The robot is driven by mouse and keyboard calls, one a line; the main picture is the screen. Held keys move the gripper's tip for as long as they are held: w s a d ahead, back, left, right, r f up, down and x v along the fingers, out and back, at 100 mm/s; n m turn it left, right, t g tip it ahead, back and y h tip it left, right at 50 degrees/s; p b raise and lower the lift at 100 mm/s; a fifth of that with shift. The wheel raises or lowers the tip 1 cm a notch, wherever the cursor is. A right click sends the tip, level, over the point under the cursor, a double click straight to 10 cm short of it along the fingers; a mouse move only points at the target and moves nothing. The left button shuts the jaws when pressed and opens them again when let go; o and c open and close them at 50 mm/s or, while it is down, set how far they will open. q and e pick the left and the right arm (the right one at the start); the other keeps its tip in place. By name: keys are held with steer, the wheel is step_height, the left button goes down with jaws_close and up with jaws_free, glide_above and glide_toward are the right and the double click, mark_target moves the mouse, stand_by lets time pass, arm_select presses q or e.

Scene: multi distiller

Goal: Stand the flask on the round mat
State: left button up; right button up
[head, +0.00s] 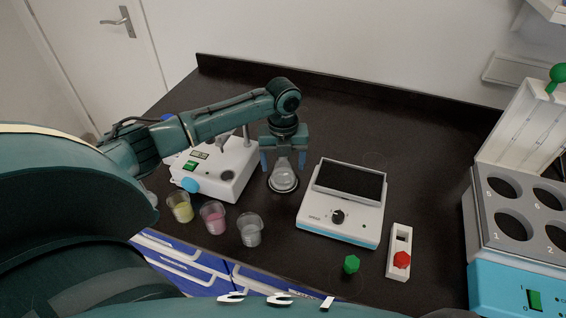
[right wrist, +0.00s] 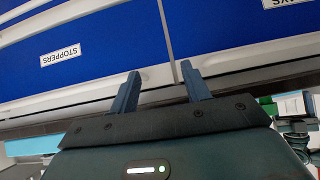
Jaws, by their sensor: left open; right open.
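The clear glass flask (head: 284,178) stands upright on the small round mat (head: 271,184), as far as the head view shows. The mat is dark with a pale rim and lies on the black bench. My left gripper (head: 284,163) points down over the flask from above. Its blue fingers are apart, one on each side of the flask's neck, and I see no clear contact. My right gripper (head: 329,301) is mostly out of the head view, with only small parts perhaps showing. In the right wrist view my right gripper (right wrist: 159,90) is open and empty before blue drawer fronts.
A white device (head: 222,165) stands left of the mat. A device with a dark screen (head: 345,200) stands to the right. Cups with yellow (head: 180,207), pink (head: 213,217) and clear (head: 250,229) contents stand in front. The bench behind is clear.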

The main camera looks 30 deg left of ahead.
arm_select(q)
step_height(320, 180, up, 12)
steer(key=b, duration=0.1)
steer(key=shift+f, duration=0.2)
steer(key=shift+s+f, duration=0.1)
stand_by(0.4)
